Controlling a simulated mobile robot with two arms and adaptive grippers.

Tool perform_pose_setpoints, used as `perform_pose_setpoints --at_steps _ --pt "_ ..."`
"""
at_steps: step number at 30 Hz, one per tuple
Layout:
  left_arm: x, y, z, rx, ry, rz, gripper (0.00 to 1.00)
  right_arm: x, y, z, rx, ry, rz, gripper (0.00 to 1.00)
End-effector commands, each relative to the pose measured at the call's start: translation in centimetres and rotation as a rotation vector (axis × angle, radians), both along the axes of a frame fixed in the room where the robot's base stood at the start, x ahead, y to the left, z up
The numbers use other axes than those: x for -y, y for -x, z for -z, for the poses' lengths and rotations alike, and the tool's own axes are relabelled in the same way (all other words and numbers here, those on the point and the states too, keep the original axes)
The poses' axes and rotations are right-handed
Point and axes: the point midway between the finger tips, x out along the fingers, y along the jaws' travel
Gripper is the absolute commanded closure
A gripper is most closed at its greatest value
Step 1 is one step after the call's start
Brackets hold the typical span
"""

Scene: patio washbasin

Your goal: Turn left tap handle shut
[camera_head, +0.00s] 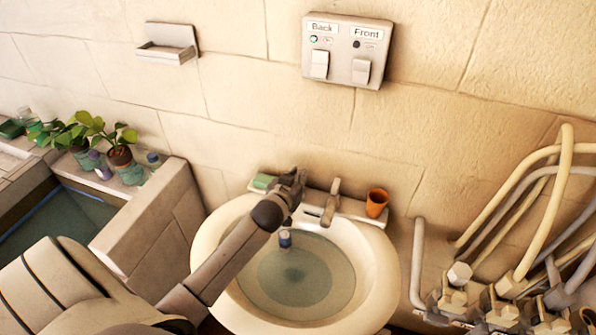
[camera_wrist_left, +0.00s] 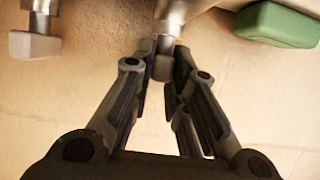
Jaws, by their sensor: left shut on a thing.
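My left gripper (camera_head: 297,183) reaches over the basin to the left tap at its back rim. In the head view the gripper mostly hides this handle. A second tap (camera_head: 331,201) stands to the right on the rim, clear of the gripper. A similar metal stem with a pale end (camera_wrist_left: 35,42) shows at the left wrist view's left edge. My right gripper is not in view.
The basin (camera_head: 377,262) holds water and a small blue object (camera_head: 285,239). Green soap (camera_head: 264,182) lies left of the gripper, and an orange cup (camera_head: 376,203) stands right of the taps. A switch panel (camera_head: 346,50) is on the wall. Pipes (camera_head: 540,215) fill the right side.

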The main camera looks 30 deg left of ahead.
Motion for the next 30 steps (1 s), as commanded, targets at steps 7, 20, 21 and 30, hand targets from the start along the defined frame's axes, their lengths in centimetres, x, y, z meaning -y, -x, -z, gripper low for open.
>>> perform_pose_setpoints --at_steps 7,20,21,30 --pt "-0.22 0.26 0.16 -0.008 -0.004 0.195 1.00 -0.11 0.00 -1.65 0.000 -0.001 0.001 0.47" --pt "-0.63 0.24 0.34 -0.006 0.000 0.386 1.00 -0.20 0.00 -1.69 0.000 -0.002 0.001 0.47" --pt "-0.65 0.25 0.35 -0.006 0.000 0.395 1.00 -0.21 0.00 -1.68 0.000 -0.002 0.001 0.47" --pt "-0.59 0.24 0.32 -0.005 0.002 0.429 0.99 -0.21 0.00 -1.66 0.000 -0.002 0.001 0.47"
